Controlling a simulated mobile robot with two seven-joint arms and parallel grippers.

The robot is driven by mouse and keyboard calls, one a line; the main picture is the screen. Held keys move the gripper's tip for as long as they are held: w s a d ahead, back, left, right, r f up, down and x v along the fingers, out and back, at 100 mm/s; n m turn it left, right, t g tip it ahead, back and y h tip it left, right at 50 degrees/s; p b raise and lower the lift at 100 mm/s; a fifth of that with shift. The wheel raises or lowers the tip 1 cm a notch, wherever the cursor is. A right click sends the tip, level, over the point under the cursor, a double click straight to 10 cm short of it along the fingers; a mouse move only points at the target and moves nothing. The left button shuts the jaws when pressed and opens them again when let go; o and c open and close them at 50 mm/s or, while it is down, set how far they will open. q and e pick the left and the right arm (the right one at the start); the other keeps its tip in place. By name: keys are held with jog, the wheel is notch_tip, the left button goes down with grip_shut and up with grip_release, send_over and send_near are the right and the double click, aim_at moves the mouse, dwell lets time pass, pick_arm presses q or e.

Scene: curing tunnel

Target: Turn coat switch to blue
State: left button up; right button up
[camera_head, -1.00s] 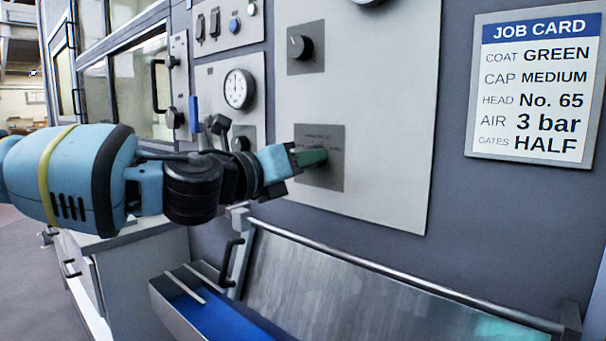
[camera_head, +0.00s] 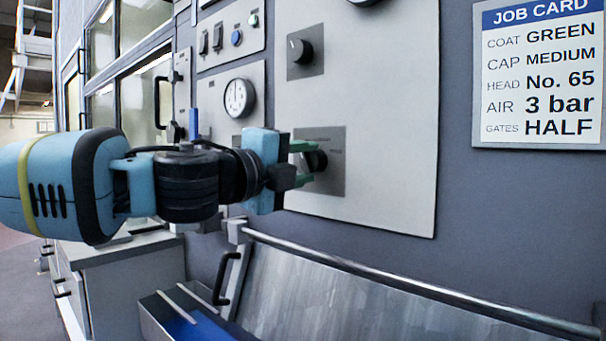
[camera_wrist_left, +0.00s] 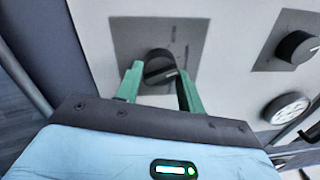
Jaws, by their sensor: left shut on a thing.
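The lower black rotary switch (camera_head: 318,160) sits on a dark grey square plate on the light panel. Its small label cannot be read, so I cannot confirm from the letters that it is the coat switch or which colour it points to. My left gripper (camera_head: 304,164) is at this switch, with one green finger above the knob and one below. In the left wrist view the knob (camera_wrist_left: 158,62) shows between the two green fingers (camera_wrist_left: 160,88), which are shut on it. My right gripper is not in view.
Another black knob (camera_head: 301,51) is higher on the panel. A round gauge (camera_head: 238,97) and toggle switches (camera_head: 210,40) are to the left. The job card (camera_head: 540,75) reads coat GREEN. A metal rail (camera_head: 400,277) and sloped sheet lie below.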

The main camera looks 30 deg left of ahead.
pick_arm(q)
jog(key=n+b, duration=0.1)
jog(key=n, duration=0.3)
jog(key=shift+d+f, duration=0.1)
jog(key=shift+f, duration=0.05)
jog(key=n+b, duration=0.1)
jog(key=n, duration=0.2)
jog(key=shift+y, duration=0.3)
jog(key=shift+n+b, duration=0.5)
jog(key=shift+n, duration=0.8)
jog(key=shift+r, duration=0.2)
jog(key=o, duration=0.8)
jog(key=shift+o, duration=0.8)
